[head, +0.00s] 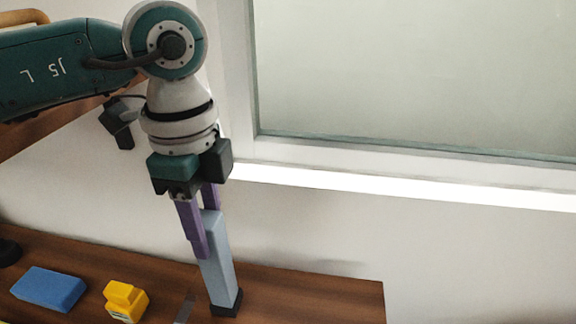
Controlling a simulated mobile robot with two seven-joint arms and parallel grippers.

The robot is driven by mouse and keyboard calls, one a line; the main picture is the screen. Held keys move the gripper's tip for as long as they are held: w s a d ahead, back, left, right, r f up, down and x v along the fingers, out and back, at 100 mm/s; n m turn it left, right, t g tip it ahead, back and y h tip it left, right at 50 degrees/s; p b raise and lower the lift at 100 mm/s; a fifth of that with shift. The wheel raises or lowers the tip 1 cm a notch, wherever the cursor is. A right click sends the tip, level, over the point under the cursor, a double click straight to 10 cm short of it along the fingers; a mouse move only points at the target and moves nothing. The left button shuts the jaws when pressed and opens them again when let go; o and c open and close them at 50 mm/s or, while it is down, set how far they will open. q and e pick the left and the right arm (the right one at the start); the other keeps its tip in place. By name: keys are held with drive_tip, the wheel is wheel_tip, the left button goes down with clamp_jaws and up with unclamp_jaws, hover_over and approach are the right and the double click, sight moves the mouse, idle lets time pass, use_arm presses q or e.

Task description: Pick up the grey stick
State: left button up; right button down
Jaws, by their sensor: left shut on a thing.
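The grey stick (217,262) is a long, pale blue-grey bar, close to upright with a slight tilt. My left gripper (203,222) points down from above, and its purple fingers are shut on the stick's upper part. A dark block (226,303) is at the stick's lower end; I cannot tell whether it is part of the stick or a separate holder. I also cannot tell whether the lower end touches the counter. My right gripper is not in view.
The brown wooden counter (310,296) ends at the right. A blue block (48,289) and a yellow object (125,301) lie to the left. A thin grey piece (184,308) is near the stick. A wall and a window (420,75) are behind.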

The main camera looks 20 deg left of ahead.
use_arm(q)
clamp_jaws()
idle(0.7)
